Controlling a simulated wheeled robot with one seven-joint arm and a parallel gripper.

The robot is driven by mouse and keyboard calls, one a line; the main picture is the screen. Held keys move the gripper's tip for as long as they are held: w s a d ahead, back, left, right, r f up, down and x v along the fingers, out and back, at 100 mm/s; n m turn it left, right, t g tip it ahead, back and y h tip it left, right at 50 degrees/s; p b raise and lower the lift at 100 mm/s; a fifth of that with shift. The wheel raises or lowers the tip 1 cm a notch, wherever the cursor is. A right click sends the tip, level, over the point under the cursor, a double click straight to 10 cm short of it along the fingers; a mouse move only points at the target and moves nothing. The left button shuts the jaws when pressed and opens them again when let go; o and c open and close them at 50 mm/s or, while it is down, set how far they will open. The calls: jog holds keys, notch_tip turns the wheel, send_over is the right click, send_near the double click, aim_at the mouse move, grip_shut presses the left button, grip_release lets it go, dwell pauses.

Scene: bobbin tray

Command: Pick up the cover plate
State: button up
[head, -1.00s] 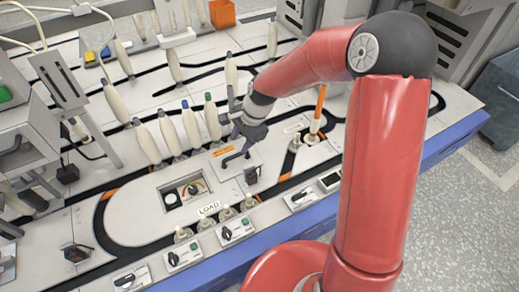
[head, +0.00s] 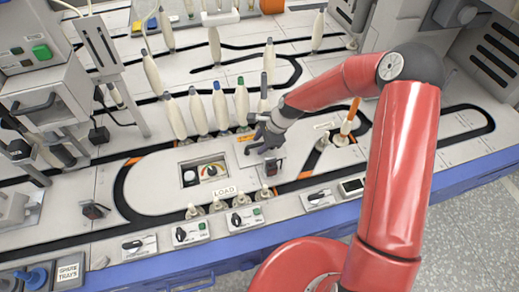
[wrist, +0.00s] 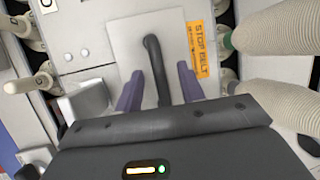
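The cover plate (wrist: 122,40) is a flat pale plate with a dark bar handle (wrist: 153,65) and an orange STOP BELT label (wrist: 198,48) beside it. In the head view the plate (head: 246,158) lies on the machine deck, partly hidden by my gripper (head: 261,143). In the wrist view my gripper (wrist: 159,88) is open, with one purple finger on each side of the handle. There is a visible gap between each finger and the handle. I cannot tell how deep the fingers reach along it.
Tall pale bobbins (head: 221,107) stand close behind the gripper; two thick ones (wrist: 275,30) fill the wrist view's right side. Switch boxes line the front edge.

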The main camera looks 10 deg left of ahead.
grip_shut()
dwell(0.5)
